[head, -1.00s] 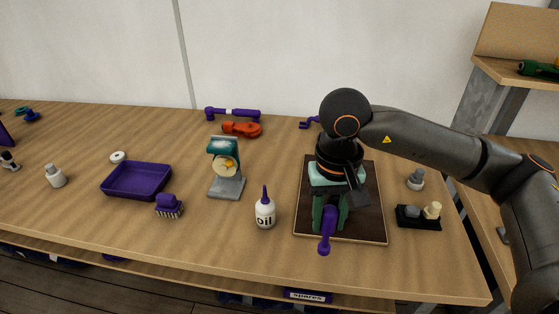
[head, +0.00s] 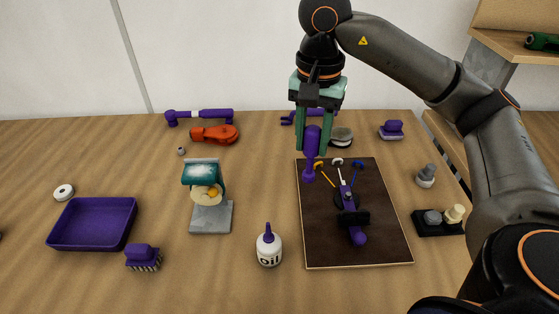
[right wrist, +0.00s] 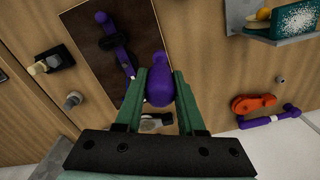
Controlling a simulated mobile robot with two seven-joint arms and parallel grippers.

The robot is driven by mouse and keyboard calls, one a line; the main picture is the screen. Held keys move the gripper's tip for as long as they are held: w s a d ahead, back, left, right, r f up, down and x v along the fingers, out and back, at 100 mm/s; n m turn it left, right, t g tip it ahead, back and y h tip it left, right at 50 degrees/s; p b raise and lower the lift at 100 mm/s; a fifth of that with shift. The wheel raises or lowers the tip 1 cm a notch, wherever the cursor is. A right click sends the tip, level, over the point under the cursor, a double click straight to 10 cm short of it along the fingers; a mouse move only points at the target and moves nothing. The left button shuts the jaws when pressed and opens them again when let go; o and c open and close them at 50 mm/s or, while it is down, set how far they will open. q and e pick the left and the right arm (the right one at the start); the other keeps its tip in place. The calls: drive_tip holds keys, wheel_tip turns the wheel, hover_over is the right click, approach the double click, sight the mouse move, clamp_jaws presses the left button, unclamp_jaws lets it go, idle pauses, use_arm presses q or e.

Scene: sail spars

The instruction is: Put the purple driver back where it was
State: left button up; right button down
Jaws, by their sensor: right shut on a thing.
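The purple driver (head: 311,148) hangs between the fingers of my right gripper (head: 314,150), its rounded end pointing down, above the back left part of the dark board (head: 318,235). In the right wrist view the driver (right wrist: 160,82) shows between the green fingers, end towards the board. On the board lies a purple and black piece (head: 357,236) with a black crosspiece, near small orange, white and blue hooked parts (head: 338,164). The driver is clear of this piece. My left gripper is not in view.
An oil bottle (head: 269,248) and a teal and grey stand (head: 212,215) are left of the board. A purple tray (head: 62,239) and brush (head: 142,256) are farther left. A black holder (head: 440,232) stands right. An orange tool (head: 214,134) and purple tool (head: 200,117) lie behind.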

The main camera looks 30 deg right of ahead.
drive_tip(key=w+f+p, duration=0.1)
drive_tip(key=w+f, duration=0.8)
drive_tip(key=f, duration=0.2)
drive_tip(key=shift+w, duration=0.2)
drive_tip(key=shift+f, duration=0.1)
drive_tip(key=c, duration=0.5)
unclamp_jaws()
